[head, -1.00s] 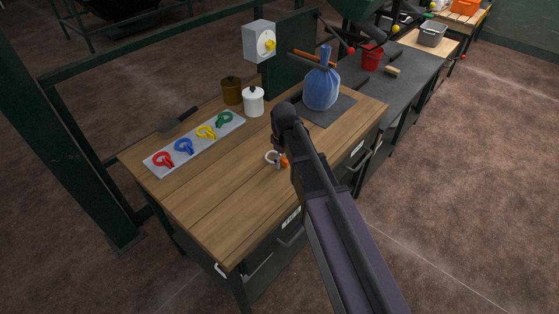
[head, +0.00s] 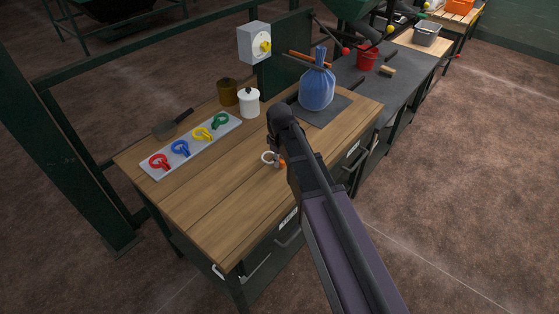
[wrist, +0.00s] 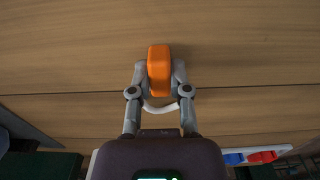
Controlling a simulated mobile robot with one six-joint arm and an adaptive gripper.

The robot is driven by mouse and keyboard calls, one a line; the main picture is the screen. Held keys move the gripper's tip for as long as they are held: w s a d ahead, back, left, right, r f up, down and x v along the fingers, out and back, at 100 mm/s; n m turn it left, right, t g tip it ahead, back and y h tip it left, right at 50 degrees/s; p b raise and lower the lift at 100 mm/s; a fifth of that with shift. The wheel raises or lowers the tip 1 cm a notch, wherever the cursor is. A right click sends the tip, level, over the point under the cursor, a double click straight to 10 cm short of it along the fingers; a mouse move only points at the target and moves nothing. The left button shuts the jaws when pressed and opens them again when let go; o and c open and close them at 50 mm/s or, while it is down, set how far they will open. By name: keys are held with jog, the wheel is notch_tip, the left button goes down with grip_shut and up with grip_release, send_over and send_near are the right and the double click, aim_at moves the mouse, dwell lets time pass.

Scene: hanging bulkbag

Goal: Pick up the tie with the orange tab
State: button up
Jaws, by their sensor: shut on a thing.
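The tie has an orange tab and a pale loop. In the wrist view the orange tab (wrist: 159,70) sits between the two grey fingers of my gripper (wrist: 160,76), which are shut on it. Part of the white loop (wrist: 160,107) shows behind the tab. In the head view the pale loop (head: 268,157) shows over the wooden bench top, beside my arm. My arm covers most of the gripper there. I cannot tell whether the tie touches the bench.
A grey tray (head: 194,147) with red, blue, yellow and green rings lies on the bench's left side. A brown jar (head: 228,92), a white jar (head: 249,103) and a blue tied bag (head: 317,89) stand toward the back. The front wood (head: 215,220) is clear.

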jog(key=shift+r+p, duration=1.5)
jog(key=shift+r, duration=0.1)
jog(key=s+d, duration=0.3)
jog(key=s, duration=0.4)
jog(key=s+d+r+p, duration=0.1)
jog(key=s+d, duration=0.2)
jog(key=s, duration=0.4)
jog(key=shift+s+r, duration=0.25)
jog(key=shift+s, duration=0.1)
jog(key=shift+s+d, duration=0.1)
jog(key=shift+s, duration=0.05)
